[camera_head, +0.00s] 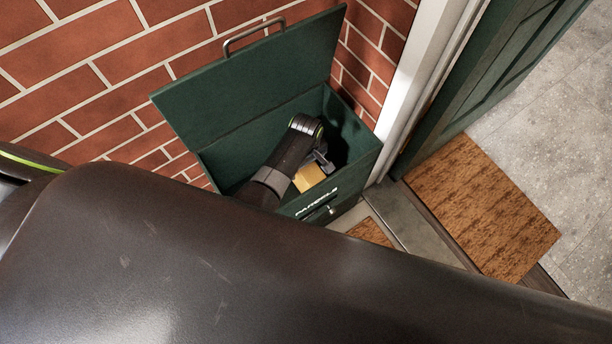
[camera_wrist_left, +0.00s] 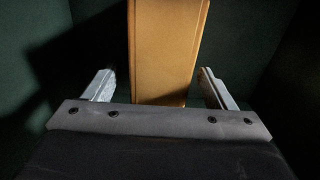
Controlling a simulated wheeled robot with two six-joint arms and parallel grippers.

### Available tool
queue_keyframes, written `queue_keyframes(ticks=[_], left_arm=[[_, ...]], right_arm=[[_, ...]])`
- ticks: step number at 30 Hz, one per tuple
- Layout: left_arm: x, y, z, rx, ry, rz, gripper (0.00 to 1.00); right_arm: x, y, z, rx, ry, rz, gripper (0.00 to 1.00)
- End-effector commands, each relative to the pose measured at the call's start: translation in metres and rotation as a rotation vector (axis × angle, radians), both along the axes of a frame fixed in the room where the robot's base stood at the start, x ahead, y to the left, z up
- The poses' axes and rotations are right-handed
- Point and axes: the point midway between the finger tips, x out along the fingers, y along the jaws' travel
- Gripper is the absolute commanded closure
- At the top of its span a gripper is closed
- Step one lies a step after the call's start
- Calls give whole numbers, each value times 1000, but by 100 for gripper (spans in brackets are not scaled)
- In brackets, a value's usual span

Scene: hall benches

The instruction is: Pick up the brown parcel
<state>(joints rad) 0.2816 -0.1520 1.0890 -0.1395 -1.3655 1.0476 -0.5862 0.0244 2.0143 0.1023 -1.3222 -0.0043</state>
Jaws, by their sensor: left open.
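The brown parcel (camera_head: 309,178) is inside the open green parcel box (camera_head: 225,90). My left arm reaches down into the box, and my left gripper (camera_head: 322,162) is at the parcel, partly hidden by the arm. In the left wrist view the parcel (camera_wrist_left: 168,45) stands as a tan block between the two spread fingers of the left gripper (camera_wrist_left: 158,87). A gap shows on each side, so the fingers do not grip it. The parcel's near end is close to the gripper's palm edge. My right gripper is not in view.
The box's lid stands raised against a brick wall (camera_head: 100,80), with a handle (camera_head: 253,35) on top. The box walls surround the gripper closely. A white door frame (camera_head: 417,70), an open green door (camera_head: 485,75) and a brown doormat (camera_head: 485,205) are at the right.

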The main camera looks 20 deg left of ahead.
Motion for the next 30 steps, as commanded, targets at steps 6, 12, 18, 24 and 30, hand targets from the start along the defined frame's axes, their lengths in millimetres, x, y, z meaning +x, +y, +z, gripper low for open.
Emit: queue_keyframes(ticks=[6,12,18,24,30], left_arm=[[0,0,0,0,0,0,23],[0,0,0,0,0,0,49],[0,0,0,1,1,0,76],[0,0,0,1,1,0,100],[0,0,1,0,0,-1,100]], right_arm=[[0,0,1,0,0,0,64],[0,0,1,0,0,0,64],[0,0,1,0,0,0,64],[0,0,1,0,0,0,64],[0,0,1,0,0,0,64]])
